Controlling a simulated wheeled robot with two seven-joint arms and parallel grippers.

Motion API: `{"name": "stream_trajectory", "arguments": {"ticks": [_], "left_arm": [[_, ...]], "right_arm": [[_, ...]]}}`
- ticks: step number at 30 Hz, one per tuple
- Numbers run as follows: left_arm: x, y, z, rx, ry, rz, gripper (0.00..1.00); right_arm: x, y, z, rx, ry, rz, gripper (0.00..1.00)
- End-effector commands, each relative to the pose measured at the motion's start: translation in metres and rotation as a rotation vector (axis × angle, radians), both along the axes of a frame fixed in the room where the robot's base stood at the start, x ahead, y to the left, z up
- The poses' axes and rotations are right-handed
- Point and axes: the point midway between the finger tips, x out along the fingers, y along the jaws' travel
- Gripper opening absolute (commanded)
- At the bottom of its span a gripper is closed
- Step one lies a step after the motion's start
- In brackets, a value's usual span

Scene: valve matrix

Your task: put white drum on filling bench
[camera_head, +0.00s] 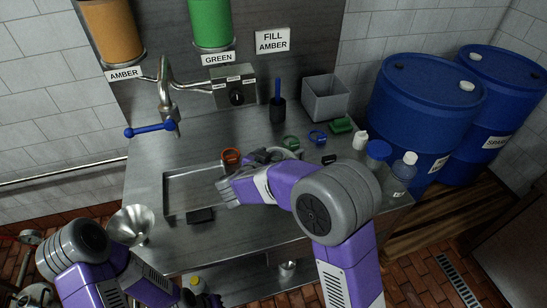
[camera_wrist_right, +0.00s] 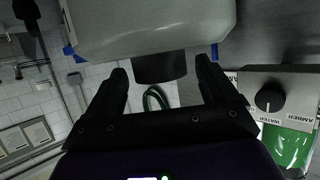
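The filling bench is the steel bench (camera_head: 165,245) with a shallow tray (camera_head: 180,180) under the tap. My right gripper (camera_head: 268,155) is low over the bench, partly hidden by my own forearm. In the right wrist view my right gripper (camera_wrist_right: 162,75) has its fingers apart. A large pale body (camera_wrist_right: 150,25) with a dark stub (camera_wrist_right: 160,67) lies beyond and between the fingertips, with gaps at both sides. It may be the white drum, but I cannot tell for sure. My left arm reaches down at the lower left; its gripper is at the bottom edge, too cut off to read.
Blue barrels (camera_head: 425,100) stand right of the bench. A grey bin (camera_head: 325,98), coloured rings and bottles (camera_head: 402,168) line its back and right. A metal funnel (camera_head: 131,225) is at the left front. The blue tap lever (camera_head: 148,130) juts over the left side.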

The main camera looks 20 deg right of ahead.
Motion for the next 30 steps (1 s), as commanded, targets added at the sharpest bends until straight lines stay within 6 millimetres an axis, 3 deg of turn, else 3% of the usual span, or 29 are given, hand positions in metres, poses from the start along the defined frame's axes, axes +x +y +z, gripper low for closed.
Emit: {"name": "stream_trajectory", "arguments": {"ticks": [11,24,30], "left_arm": [[0.000,0.000,0.001,0.000,0.000,0.000,0.00],[0.000,0.000,0.016,0.000,0.000,0.000,0.00],[0.000,0.000,0.019,0.000,0.000,0.000,0.00]], "right_arm": [[-0.002,0.002,0.005,0.000,-0.001,0.002,0.87],[-0.060,0.057,0.038,0.001,-0.001,0.005,0.87],[-0.077,0.072,0.047,0.000,0.000,0.002,0.87]]}}
